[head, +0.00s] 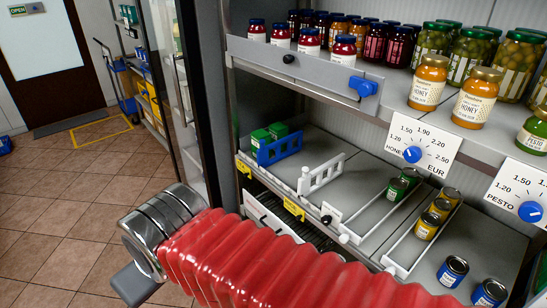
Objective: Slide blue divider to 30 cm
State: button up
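The blue divider (279,149) stands upright on the lower shelf, toward its left end. It looks like a small blue fence panel. My red bellows arm crosses the bottom of the view and ends in a silver ribbed joint at left, apart from the dividers. No 30 cm mark is readable.
The lower shelf front edge (340,232) carries yellow tags. A dark post (204,95) stands left of the shelves.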

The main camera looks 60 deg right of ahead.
aim_at(262, 153)
jog(key=z, duration=1.6)
jog(key=k, duration=0.65)
jog(key=u, duration=0.4)
jog(key=i, duration=0.55)
jog(key=u, duration=0.65)
jog(key=i, duration=0.7)
jog(key=z, duration=0.05)
